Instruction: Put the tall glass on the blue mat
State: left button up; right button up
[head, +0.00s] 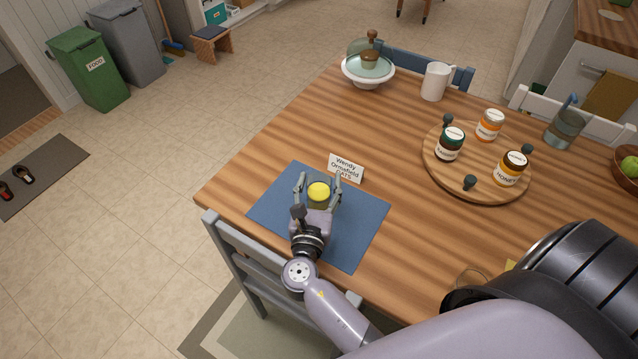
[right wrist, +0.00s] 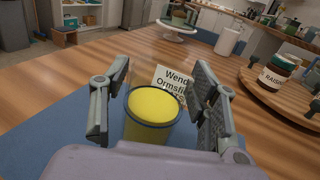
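A clear glass with a yellow filling (head: 319,191) stands upright on the blue mat (head: 362,222) at the near left of the table. It also shows in the right wrist view (right wrist: 152,108), with the mat (right wrist: 58,148) around it. My right gripper (head: 318,184) is low over the mat, with one finger on each side of this glass. In the right wrist view a gap shows between each finger and the glass, so the gripper (right wrist: 156,100) is open. The glass's base is partly hidden. My left gripper is out of view.
A name card (head: 346,168) stands just behind the mat. A round wooden board (head: 477,183) with several jars is to the right. A grey chair (head: 262,268) is at the near edge.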

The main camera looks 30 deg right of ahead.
jog(key=shift+o, duration=0.7)
jog(key=shift+r, duration=0.1)
jog(key=b+v, duration=0.1)
jog(key=v, duration=1.1)
jog(key=shift+b, duration=0.35)
